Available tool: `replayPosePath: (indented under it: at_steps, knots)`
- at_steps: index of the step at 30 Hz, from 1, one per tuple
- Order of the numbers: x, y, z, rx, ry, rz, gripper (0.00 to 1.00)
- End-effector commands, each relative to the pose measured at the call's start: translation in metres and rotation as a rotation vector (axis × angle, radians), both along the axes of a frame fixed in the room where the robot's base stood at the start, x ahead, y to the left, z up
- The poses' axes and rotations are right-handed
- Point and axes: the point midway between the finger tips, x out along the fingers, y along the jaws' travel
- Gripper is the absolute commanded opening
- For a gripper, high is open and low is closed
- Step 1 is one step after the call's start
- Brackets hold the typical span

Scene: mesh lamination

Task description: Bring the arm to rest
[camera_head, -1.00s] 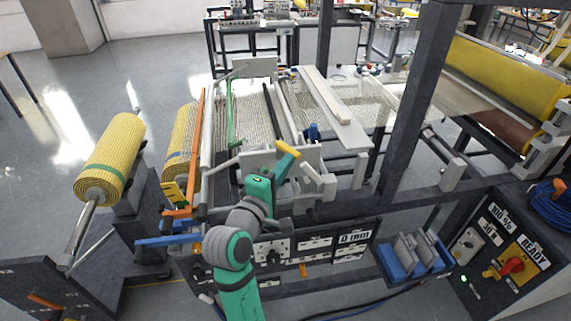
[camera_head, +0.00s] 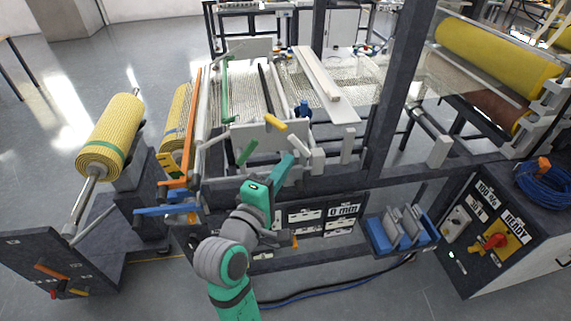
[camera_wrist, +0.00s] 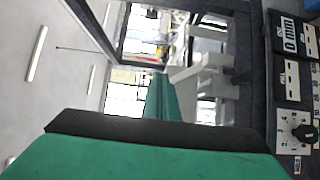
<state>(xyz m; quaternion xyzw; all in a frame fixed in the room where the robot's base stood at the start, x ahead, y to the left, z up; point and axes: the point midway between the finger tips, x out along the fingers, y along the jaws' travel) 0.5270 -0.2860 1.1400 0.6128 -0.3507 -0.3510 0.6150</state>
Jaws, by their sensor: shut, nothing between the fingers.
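My gripper (camera_head: 286,165) is at the end of my green and grey arm, in front of the laminating machine's near side. It is shut and empty. It points up and right, below the yellow handle (camera_head: 275,123) and right of a short green handle (camera_head: 247,152); no hold on either shows. In the wrist view my green gripper (camera_wrist: 158,98) points toward the machine frame, sideways in the picture. The arm is bent, above the front of the machine's control panel (camera_head: 340,212).
A yellow mesh roll (camera_head: 112,130) on a shaft stands at left, near orange and blue levers (camera_head: 165,210). A dark post (camera_head: 402,80) rises right of the arm. A blue tray (camera_head: 385,240) and a control cabinet (camera_head: 490,245) stand at right. Open floor lies at far left.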

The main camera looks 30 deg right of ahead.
Motion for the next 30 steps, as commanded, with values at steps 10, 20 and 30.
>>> replayPosePath:
  at_steps: [10,20,30]
  knots:
    - [0.001,0.002,0.000,0.000,0.000,0.004,0.00]
    - [0.006,0.014,-0.023,0.012,-0.004,0.060,0.00]
    - [0.005,0.085,-0.126,0.151,-0.082,0.347,0.00]
